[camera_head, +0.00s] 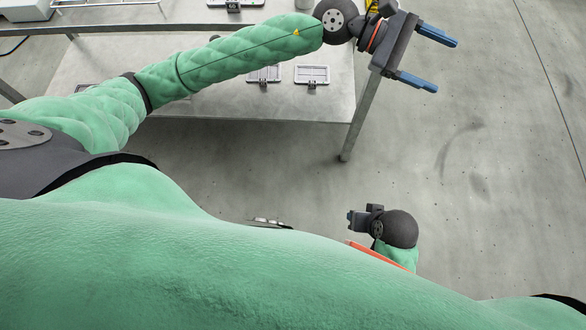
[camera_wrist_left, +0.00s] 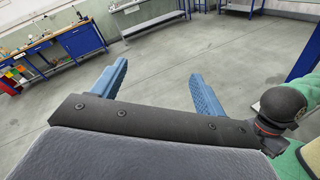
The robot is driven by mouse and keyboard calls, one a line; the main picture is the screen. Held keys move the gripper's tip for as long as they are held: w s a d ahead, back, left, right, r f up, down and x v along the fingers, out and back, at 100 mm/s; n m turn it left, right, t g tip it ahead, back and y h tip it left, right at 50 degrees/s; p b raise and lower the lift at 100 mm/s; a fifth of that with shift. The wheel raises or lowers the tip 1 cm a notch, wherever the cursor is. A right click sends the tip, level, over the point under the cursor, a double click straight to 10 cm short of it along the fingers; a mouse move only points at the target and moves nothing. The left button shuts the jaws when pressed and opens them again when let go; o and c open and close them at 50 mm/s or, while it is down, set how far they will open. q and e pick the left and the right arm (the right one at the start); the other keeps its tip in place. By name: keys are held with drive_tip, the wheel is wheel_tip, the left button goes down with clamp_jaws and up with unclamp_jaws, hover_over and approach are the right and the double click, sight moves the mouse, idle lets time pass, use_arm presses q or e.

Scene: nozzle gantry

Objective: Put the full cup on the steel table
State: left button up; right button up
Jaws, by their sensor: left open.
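My left gripper (camera_head: 446,65) is open and empty, reaching out past the right end of a steel table (camera_head: 330,103). In the left wrist view the two blue fingers of this gripper (camera_wrist_left: 158,72) stand wide apart with only grey floor between them. My right gripper (camera_head: 358,219) is small and partly hidden low in the head view, over the floor; I cannot tell how its jaws stand. No cup can be made out in either view.
Flat light frames (camera_head: 312,75) lie on the table, partly behind my left arm. The floor right of the table is clear. In the wrist view a blue workbench (camera_wrist_left: 80,40) stands at the left.

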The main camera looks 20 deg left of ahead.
use_arm(q)
drive_tip(key=w+a+r+n+t+h, duration=0.2)
drive_tip(key=n+t, duration=0.5)
drive_tip(key=n, duration=0.4)
drive_tip(key=w+a+r+n+t+h, duration=0.1)
drive_tip(key=r+n+t+h, duration=0.1)
drive_tip(key=n+t, duration=0.65)
drive_tip(key=w+a+f+n+t+y, duration=0.15)
drive_tip(key=a+f+n+y, duration=0.35)
drive_tip(key=f+n+y, duration=0.5)
drive_tip(key=w+a+f+n+t+y, duration=0.15)
drive_tip(key=a+f+n+y, duration=0.45)
drive_tip(key=n, duration=0.9)
drive_tip(key=s+a+f+n+g+y, duration=0.35)
drive_tip(key=s+f+n+g, duration=0.4)
drive_tip(key=f, duration=0.75)
drive_tip(key=s+f+n+g, duration=0.2)
drive_tip(key=s+f, duration=0.1)
drive_tip(key=s, duration=0.3)
drive_tip(key=s+a+f+n+g+h, duration=0.1)
drive_tip(key=s+f+n+g, duration=0.1)
drive_tip(key=s+f, duration=0.2)
drive_tip(key=s+f+n+g+h, duration=0.1)
drive_tip(key=s+f+g, duration=0.1)
drive_tip(key=s, duration=0.7)
drive_tip(key=shift+s+a+f+n, duration=0.35)
drive_tip(key=shift+a+f+n, duration=0.05)
drive_tip(key=shift+f, duration=0.35)
